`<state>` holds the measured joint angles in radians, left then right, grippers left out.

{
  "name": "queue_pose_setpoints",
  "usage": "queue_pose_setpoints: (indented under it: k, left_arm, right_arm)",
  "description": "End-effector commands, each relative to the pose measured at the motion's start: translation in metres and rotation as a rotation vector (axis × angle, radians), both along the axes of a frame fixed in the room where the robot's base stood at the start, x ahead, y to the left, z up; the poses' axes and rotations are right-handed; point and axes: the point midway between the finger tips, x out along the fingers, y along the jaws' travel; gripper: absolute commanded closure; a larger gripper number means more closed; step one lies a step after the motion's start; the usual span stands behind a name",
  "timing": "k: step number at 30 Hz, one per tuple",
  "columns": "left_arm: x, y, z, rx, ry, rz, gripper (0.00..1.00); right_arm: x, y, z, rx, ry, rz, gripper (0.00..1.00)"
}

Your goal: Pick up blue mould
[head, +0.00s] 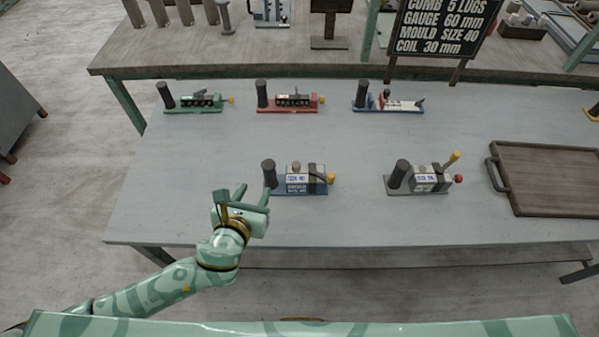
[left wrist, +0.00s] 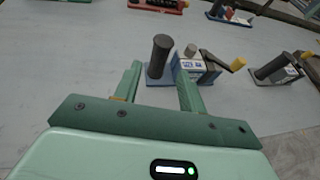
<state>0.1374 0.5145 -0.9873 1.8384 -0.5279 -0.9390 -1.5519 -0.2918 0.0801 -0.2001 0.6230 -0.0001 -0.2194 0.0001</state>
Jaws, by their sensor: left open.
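The blue mould (head: 311,185) stands at the front middle of the table, with a dark upright post (head: 269,175) on its left end, a grey block labelled "SIZE 40" and a yellow-tipped handle on the right. It also shows in the left wrist view (left wrist: 196,72), beyond my fingers. My left gripper (head: 253,194) is open and empty, just left of the mould's post. My right gripper is not in view.
A grey mould (head: 428,181) stands to the right, and a wooden tray (head: 548,178) lies farther right. Green (head: 193,103), red (head: 290,103) and blue-based (head: 388,104) tools stand in a back row. A black sign (head: 437,27) stands behind. The table's front left is clear.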

Motion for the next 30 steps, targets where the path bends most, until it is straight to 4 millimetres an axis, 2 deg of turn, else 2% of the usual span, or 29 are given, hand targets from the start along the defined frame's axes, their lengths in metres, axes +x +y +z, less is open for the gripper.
queue_pose_setpoints:
  k: [5,9,15,21,24,30]
  left_arm:
    - [0.042,-0.009,-0.021,-0.002,-0.001,0.001,0.59]
    - [0.067,-0.014,-0.032,-0.002,0.0,0.001,0.59]
    - [0.082,-0.018,-0.038,-0.003,0.002,0.0,0.59]
    - [0.106,-0.026,-0.059,-0.003,0.003,0.002,0.59]
    - [0.118,-0.028,-0.062,-0.003,0.003,0.002,0.59]
    - [0.124,-0.029,-0.061,-0.003,0.003,0.0,0.59]
  right_arm:
    - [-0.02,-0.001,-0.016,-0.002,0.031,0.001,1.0]
    - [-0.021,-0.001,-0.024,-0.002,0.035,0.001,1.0]
    - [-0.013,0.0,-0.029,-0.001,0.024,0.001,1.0]
    - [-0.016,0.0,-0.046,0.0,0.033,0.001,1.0]
    - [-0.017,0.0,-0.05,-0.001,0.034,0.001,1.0]
    - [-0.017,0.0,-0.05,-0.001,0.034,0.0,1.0]
